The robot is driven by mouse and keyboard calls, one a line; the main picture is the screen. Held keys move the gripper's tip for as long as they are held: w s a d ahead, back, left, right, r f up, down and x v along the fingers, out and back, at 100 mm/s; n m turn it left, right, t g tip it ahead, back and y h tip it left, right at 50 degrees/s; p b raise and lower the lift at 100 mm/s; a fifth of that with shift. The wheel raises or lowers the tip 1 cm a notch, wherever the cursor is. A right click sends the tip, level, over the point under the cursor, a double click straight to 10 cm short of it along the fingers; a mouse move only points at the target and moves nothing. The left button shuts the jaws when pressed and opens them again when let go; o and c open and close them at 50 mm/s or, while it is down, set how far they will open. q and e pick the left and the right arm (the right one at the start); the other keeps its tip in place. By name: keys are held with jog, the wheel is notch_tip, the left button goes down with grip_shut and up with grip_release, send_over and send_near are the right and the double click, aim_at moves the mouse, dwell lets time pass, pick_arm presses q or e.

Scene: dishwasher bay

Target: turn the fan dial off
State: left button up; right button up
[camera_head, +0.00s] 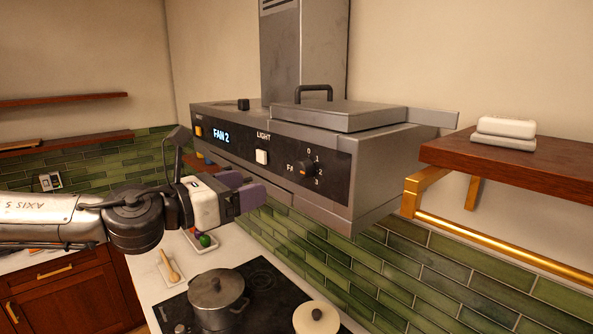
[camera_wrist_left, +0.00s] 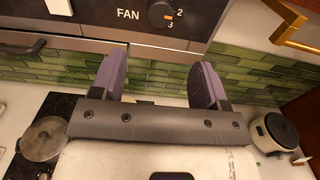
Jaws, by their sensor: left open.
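The fan dial (camera_head: 306,168) is a dark round knob on the black front panel of the range hood (camera_head: 340,200), with the numbers 0 to 3 around it. The hood's display (camera_head: 221,134) reads FAN 2. In the left wrist view the dial (camera_wrist_left: 161,14) shows at the top, its orange mark on the side toward 2 and 3. My left gripper (camera_head: 252,190) is open and empty, below and left of the dial, apart from it. Its purple fingers (camera_wrist_left: 160,68) stand apart below the dial in the wrist view. My right gripper is not in view.
A white light switch (camera_head: 262,157) sits left of the dial. Below stand a lidded pot (camera_head: 216,297) and a pale lidded pot (camera_head: 316,319) on the hob. A wooden shelf (camera_head: 520,165) with a brass rail (camera_head: 500,248) juts out at the right.

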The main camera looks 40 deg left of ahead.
aim_at(298, 171)
pick_arm(q)
jog(key=w, duration=0.3)
jog(key=w+d+p, duration=0.1)
jog(key=w, duration=0.1)
jog(key=w+p, duration=0.1)
jog(key=w, duration=0.2)
jog(key=shift+w+d, duration=0.25)
jog(key=shift+w, duration=0.1)
jog(key=shift+w+d+p, duration=0.15)
jog(key=shift+w+p, duration=0.15)
jog(key=shift+w, duration=0.5)
jog(key=shift+w+d+p, duration=0.1)
jog(key=shift+w+p, duration=0.15)
jog(key=shift+w, duration=0.5)
